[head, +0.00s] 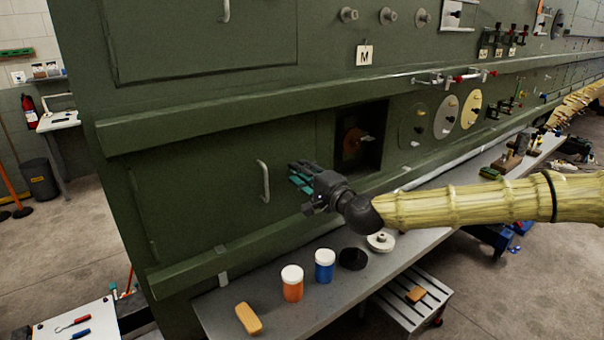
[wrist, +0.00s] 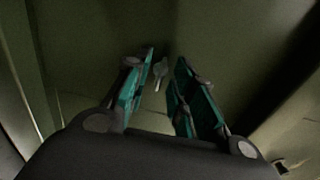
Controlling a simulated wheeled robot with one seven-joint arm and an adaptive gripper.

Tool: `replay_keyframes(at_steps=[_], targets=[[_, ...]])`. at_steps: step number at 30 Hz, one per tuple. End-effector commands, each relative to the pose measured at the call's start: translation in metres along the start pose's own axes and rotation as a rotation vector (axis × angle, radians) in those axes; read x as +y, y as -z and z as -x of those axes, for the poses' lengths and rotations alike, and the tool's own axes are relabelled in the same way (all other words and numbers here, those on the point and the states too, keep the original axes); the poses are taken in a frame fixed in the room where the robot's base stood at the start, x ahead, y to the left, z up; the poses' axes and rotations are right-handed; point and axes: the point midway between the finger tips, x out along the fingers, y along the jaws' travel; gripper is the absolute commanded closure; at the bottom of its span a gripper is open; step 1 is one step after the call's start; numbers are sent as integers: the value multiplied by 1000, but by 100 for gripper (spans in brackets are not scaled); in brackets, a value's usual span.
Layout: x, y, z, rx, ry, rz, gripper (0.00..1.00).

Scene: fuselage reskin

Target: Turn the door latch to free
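My gripper (head: 296,174) is in front of the green fuselage wall, between a grey bar handle and a dark open recess. In the wrist view my gripper (wrist: 166,62) has its two teal-padded fingers apart. A small grey metal lever, which looks like the door latch (wrist: 160,73), sits on the green panel between the fingertips, nearer the left finger. It appears upright in the picture, with its lower end towards me. I cannot tell whether a finger touches it. In the head view my gripper seems to hide it.
The bar handle (head: 264,181) is left of my gripper. The recess (head: 375,128) holds a reddish round part. Below, a grey bench (head: 222,308) carries an orange jar (head: 292,285), a blue jar (head: 324,267), a black disc (head: 353,259) and a tan block (head: 249,318).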

Motion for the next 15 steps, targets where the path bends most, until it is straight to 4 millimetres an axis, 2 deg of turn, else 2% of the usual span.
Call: replay_keyframes(at_steps=[1, 3, 15], targets=[[0, 0, 0, 0, 0, 0, 87], [0, 0, 0, 0, 0, 0, 100], [1, 0, 0, -1, 0, 18, 100]])
